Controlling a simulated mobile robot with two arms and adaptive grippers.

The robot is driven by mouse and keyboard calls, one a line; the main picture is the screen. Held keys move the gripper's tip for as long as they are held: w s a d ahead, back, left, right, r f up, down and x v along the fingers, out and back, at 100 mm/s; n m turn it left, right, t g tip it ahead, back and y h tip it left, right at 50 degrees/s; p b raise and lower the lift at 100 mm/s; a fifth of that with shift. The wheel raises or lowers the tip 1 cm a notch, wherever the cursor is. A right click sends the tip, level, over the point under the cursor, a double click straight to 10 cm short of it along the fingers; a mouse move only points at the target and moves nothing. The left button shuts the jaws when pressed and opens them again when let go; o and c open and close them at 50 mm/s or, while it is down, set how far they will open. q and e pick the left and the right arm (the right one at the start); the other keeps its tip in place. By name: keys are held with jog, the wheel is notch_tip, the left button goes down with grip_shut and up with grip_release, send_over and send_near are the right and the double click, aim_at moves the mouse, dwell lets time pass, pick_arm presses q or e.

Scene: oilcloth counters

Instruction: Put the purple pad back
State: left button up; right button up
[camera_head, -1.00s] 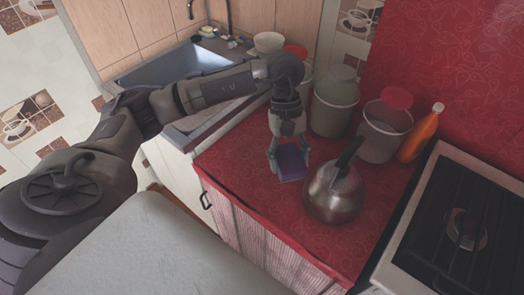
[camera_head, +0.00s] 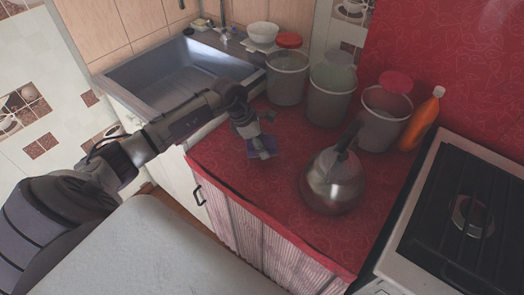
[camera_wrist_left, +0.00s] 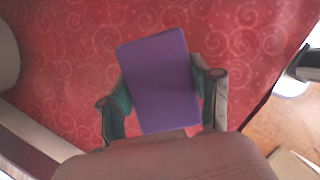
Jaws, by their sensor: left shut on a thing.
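The purple pad (camera_wrist_left: 160,80) is a flat block held between the two fingers of my left gripper (camera_wrist_left: 163,108) in the left wrist view, set slightly tilted. In the head view my left gripper (camera_head: 262,147) is over the left part of the red counter, and only part of the purple pad (camera_head: 255,153) shows between its fingers. The pad appears to be above the red cloth (camera_head: 235,172); the exact gap is hard to tell. My right gripper is not in view.
A metal kettle (camera_head: 333,183) stands to the right of my left gripper. A sink (camera_head: 180,78) is at the back left and a stove (camera_head: 470,215) at the right.

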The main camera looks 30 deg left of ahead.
pick_arm(q)
jog(key=shift+f, duration=1.85)
jog(key=shift+f, duration=0.1)
jog(key=shift+f, duration=0.15)
jog(key=o, duration=1.3)
jog(key=shift+r, duration=0.25)
jog(key=b+v, duration=0.1)
jog(key=v, duration=1.1)
jog(key=shift+d+r, duration=0.1)
